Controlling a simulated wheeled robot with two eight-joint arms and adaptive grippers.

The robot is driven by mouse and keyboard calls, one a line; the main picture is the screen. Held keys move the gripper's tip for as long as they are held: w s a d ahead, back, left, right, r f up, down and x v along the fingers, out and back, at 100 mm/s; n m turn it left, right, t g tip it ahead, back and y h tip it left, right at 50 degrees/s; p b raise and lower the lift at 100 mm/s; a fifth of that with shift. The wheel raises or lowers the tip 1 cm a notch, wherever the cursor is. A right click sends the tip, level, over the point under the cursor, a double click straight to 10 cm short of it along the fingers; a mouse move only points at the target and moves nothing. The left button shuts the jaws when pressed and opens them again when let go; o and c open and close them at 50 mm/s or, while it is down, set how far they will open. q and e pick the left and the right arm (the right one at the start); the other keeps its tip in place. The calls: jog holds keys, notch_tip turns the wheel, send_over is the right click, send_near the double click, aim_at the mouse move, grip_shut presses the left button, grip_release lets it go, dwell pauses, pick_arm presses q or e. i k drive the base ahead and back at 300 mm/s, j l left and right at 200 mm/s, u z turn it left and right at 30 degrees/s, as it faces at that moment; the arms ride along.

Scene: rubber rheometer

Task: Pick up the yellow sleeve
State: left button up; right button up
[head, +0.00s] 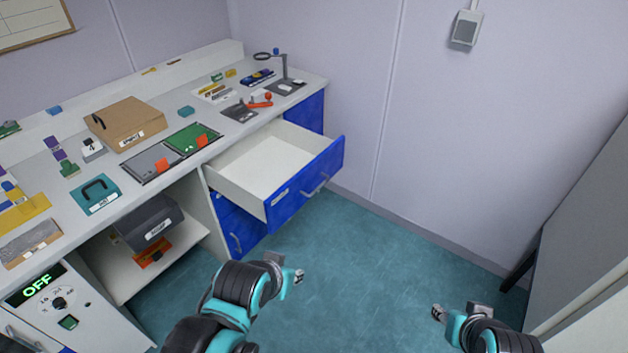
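Small yellow items show on the workbench: one (231,73) near the back, and another (148,70) on the rear ledge. They are too small for me to tell which, if either, is the yellow sleeve. My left gripper (286,267) is over the floor in front of the open drawer, with its fingers apart and nothing visible between them. My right gripper (459,311) is low at the right over the floor, also with fingers apart and empty. Both are well away from the yellow items.
A blue-fronted drawer (270,165) stands pulled out and looks empty. The bench also holds a brown box (125,122), a green mat (192,139), a teal case (95,194) and a magnifier stand (284,70). The teal floor (370,260) is clear.

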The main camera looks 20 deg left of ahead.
aim_at(17, 196)
jog(key=j+u, duration=0.1)
jog(key=u, duration=2.3)
